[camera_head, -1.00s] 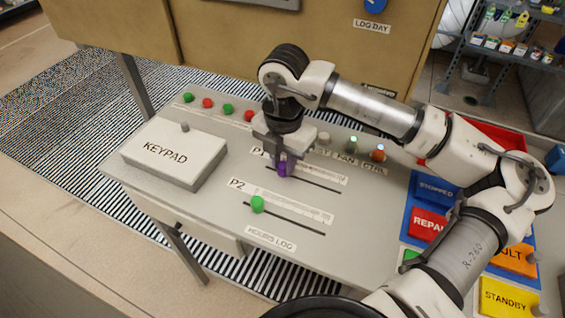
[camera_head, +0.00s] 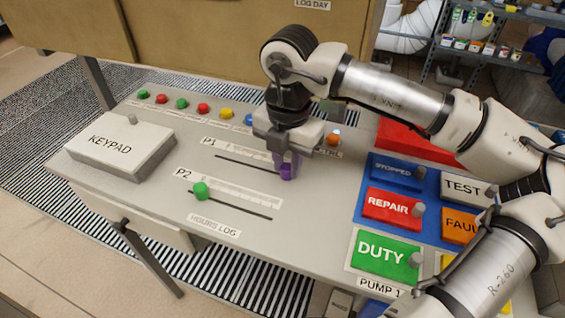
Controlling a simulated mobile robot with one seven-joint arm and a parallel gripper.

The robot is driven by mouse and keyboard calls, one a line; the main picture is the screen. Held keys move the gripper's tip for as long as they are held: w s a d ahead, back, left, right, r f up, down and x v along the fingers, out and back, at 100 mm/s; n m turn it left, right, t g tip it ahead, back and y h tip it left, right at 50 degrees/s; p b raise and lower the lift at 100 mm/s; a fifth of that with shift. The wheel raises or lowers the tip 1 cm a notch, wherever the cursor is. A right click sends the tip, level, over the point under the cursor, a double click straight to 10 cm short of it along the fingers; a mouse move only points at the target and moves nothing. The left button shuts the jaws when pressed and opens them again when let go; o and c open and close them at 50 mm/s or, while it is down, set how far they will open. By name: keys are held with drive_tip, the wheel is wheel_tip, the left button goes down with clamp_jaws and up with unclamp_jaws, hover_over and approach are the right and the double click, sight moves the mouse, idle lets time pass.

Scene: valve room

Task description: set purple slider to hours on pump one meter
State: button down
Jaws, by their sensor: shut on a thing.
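The purple slider (camera_head: 289,168) sits at the right end of the P1 track (camera_head: 245,162) on the grey console. My gripper (camera_head: 287,158) comes down from above and is shut on the purple slider. The gripper body hides part of the P1 scale and the slider's upper part, so I cannot read the mark it stands at. Below it, the P2 track (camera_head: 237,206) carries a green slider (camera_head: 201,191) near its left end. A label "HOURS LOG" (camera_head: 214,226) lies under the tracks.
A keypad box (camera_head: 119,147) stands at the left. A row of coloured buttons (camera_head: 182,103) runs along the back edge. At the right are plates marked STOPPED (camera_head: 396,172), REPAIR (camera_head: 390,207) and DUTY (camera_head: 383,257). My arm reaches over from the right.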

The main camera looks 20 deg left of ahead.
sight(289, 167)
drive_tip(key=shift+d, duration=0.15)
drive_tip(key=c, duration=1.2)
unclamp_jaws()
drive_tip(key=shift+d, duration=0.1)
drive_tip(key=shift+r, duration=0.15)
wheel_tip(289, 167, up, 14)
drive_tip(key=b, duration=0.1)
drive_tip(key=shift+f, duration=0.2)
